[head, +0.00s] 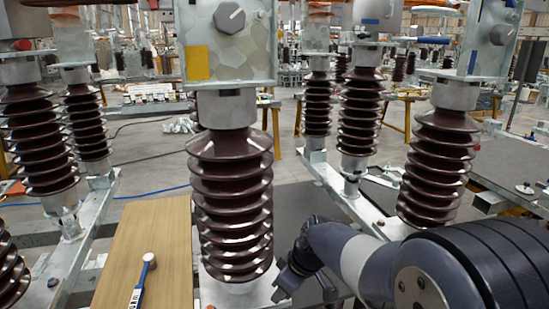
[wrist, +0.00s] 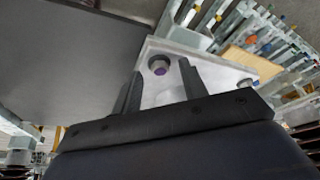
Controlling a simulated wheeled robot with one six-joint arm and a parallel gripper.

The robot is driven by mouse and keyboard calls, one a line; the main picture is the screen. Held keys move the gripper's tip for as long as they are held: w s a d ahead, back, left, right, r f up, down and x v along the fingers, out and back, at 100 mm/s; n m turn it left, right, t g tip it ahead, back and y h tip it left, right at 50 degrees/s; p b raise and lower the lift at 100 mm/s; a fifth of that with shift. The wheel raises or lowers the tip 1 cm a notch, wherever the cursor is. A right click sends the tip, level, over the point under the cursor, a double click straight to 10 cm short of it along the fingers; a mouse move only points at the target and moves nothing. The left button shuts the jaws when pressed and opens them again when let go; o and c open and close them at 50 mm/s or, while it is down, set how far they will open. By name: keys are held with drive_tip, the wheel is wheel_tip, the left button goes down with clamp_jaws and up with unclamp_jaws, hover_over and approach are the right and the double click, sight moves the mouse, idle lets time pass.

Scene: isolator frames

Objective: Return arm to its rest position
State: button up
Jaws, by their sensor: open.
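My arm reaches in from the lower right of the head view, dark blue with a pale grey band, and bends down beside the central brown ribbed insulator (head: 231,200). My gripper's fingers are hidden in the head view. In the wrist view my gripper (wrist: 158,85) shows two dark fingers standing apart with nothing held between them. Beyond the fingers lies a pale metal plate (wrist: 205,72) with a round fitting (wrist: 159,66) that has a purple centre. I cannot tell how far the fingertips are from the plate.
A wooden board (head: 150,250) at the lower left carries a blue-handled tool (head: 142,280) with a round pale head. More brown insulators (head: 438,165) stand at both sides on metal rails. A dark flat panel (wrist: 70,55) fills the wrist view's upper left.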

drive_tip(key=n+g+p, duration=0.1)
drive_tip(key=n, duration=0.1)
drive_tip(key=n+p, duration=0.1)
drive_tip(key=n, duration=0.1)
drive_tip(key=shift+w+d+r+n+g+y, duration=0.1)
drive_tip(key=shift+w+n+g+y, duration=0.1)
drive_tip(key=shift+n+g+y, duration=0.15)
drive_tip(key=n+g+p, duration=0.1)
drive_tip(key=n, duration=0.1)
drive_tip(key=n+g+p, duration=0.1)
drive_tip(key=n+p, duration=0.1)
drive_tip(key=shift+w+n+p, duration=0.2)
drive_tip(key=shift+n+p, duration=0.05)
drive_tip(key=shift+p, duration=0.05)
drive_tip(key=v, duration=0.3)
drive_tip(key=shift+d+r+b, duration=0.15)
drive_tip(key=shift+r+b, duration=0.15)
drive_tip(key=shift+r, duration=0.05)
drive_tip(key=shift+s, duration=0.1)
